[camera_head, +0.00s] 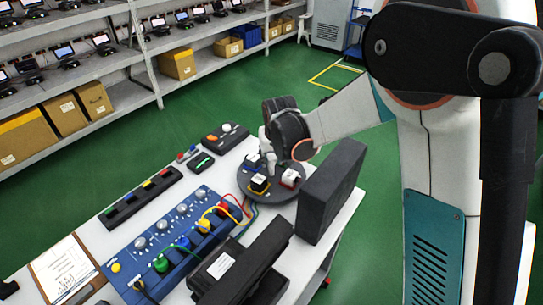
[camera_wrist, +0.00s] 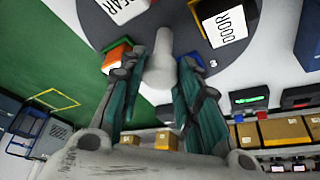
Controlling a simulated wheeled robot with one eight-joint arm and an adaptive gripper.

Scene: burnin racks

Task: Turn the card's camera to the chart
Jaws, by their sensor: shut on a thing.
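A dark round turntable (camera_head: 254,194) sits on the white bench, with a pale upright post (camera_wrist: 163,46) at its middle. My gripper (camera_head: 268,158) is closed around the post; the wrist view shows its two fingers (camera_wrist: 155,70) on either side. Small blocks stand around the disc: a yellow-and-black one (camera_head: 259,184), a red one with a white top (camera_head: 290,178) and a blue one. In the wrist view one label reads DOOR (camera_wrist: 228,24) and another, cut off, ends in EAR (camera_wrist: 123,8). A clipboard with a printed sheet (camera_head: 65,268) lies front left. I cannot identify the chart.
A tall dark panel (camera_head: 332,190) stands close right of the turntable. A blue console (camera_head: 165,245) with knobs and coloured cables lies left, and a black boxy device (camera_head: 245,265) in front. Shelves with boxes (camera_head: 178,64) stand behind; green floor is open between.

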